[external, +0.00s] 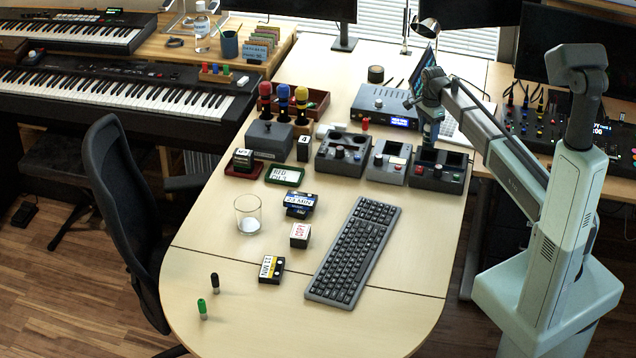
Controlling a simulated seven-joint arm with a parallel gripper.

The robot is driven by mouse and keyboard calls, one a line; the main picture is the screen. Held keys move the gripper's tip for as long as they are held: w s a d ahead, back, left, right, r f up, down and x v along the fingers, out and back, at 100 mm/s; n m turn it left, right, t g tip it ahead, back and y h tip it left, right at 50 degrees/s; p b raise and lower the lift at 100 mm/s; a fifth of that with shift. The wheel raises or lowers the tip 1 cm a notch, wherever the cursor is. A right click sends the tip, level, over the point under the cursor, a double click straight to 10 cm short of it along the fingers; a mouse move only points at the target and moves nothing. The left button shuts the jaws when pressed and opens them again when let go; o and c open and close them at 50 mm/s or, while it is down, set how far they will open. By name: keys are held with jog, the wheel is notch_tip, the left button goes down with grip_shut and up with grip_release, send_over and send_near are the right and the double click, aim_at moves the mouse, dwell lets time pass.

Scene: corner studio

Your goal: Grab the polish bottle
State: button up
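A clear bottle (201,35) with a pale cap and a white label stands upright at the top left, on the wooden surface behind the keyboards. It looks like the polish bottle, but its label is too small to read. My gripper (430,132) hangs at the back right of the desk, above the small grey control boxes and beside the audio interface. It is far to the right of the bottle and apart from it. Its fingers are dark and small here, so I cannot tell whether they are open.
A blue-grey cup (229,45) stands right of the bottle, near a card rack (262,42). Red, blue and yellow-topped items (283,98), a computer keyboard (353,252), a glass (248,214) and several small boxes occupy the desk (330,325). Its front is mostly clear.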

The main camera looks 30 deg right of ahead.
jog(key=c, duration=0.7)
